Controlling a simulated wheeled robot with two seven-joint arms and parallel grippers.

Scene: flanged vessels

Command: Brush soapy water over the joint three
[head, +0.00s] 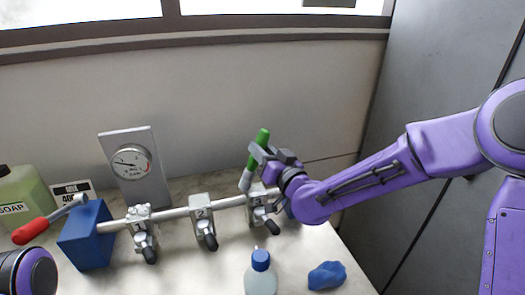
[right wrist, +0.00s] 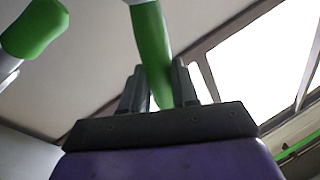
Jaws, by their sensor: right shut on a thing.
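In the head view, my right gripper (head: 262,158) is shut on a brush with a green handle (head: 259,143). The brush is tilted, and its pale lower end (head: 246,181) is just above or against the left side of joint three (head: 262,212), the rightmost fitting on the pipe. I cannot tell whether it touches. The right wrist view shows the green handle (right wrist: 152,45) between the gripper's fingers (right wrist: 160,88). Joint two (head: 203,215) and the leftmost joint (head: 142,226) sit farther left on the pipe. My left gripper is not in view.
A blue block (head: 87,240) with a red-handled lever (head: 32,231) holds the pipe's left end. A gauge panel (head: 133,165) and soap jug (head: 22,195) stand behind. A blue-capped bottle (head: 260,275) and a blue lump (head: 327,276) are in front of joint three.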

